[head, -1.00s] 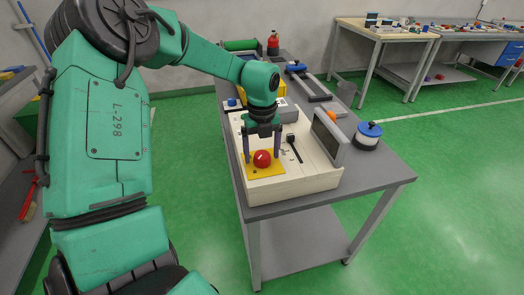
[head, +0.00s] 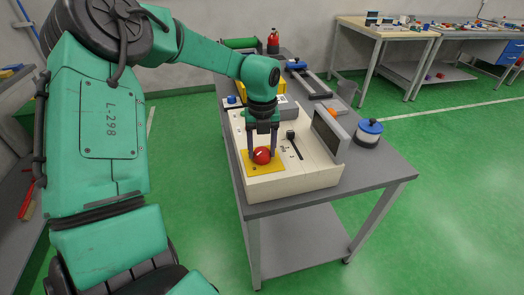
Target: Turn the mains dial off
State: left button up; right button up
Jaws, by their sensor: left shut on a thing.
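The mains dial (head: 262,155) is a round red knob with a pale mark on its top. It sits on a yellow plate (head: 263,168) at the front left of a cream machine panel (head: 300,182). My left gripper (head: 262,153) points down over the dial, its two fingers on either side, shut on the dial. The pale mark runs slantwise in the picture. The arm comes in from the left and hides part of the panel behind the dial. My right gripper is not in view.
On the panel, a black-knobbed lever (head: 291,135) stands just right of the gripper, with a grey upright screen (head: 330,134) beyond. A blue-lidded pot (head: 368,132) stands on the grey table (head: 376,170). Green floor (head: 430,210) is clear to the right.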

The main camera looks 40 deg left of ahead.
aim_at(262, 151)
pick_arm(q)
jog(key=m+b, duration=0.1)
jog(key=m, duration=0.2)
jog(key=shift+f+b, duration=0.1)
jog(key=shift+b, duration=0.3)
jog(key=m+b, duration=0.1)
jog(key=m, duration=0.7)
jog(key=shift+m+b, duration=0.3)
jog(key=m, duration=0.4)
jog(key=shift+r+m, duration=0.2)
jog(key=shift+m, duration=0.1)
jog(key=o, duration=1.4)
notch_tip(262, 151, up, 14)
jog(key=shift+r+p, duration=0.25)
jog(key=shift+p, duration=0.05)
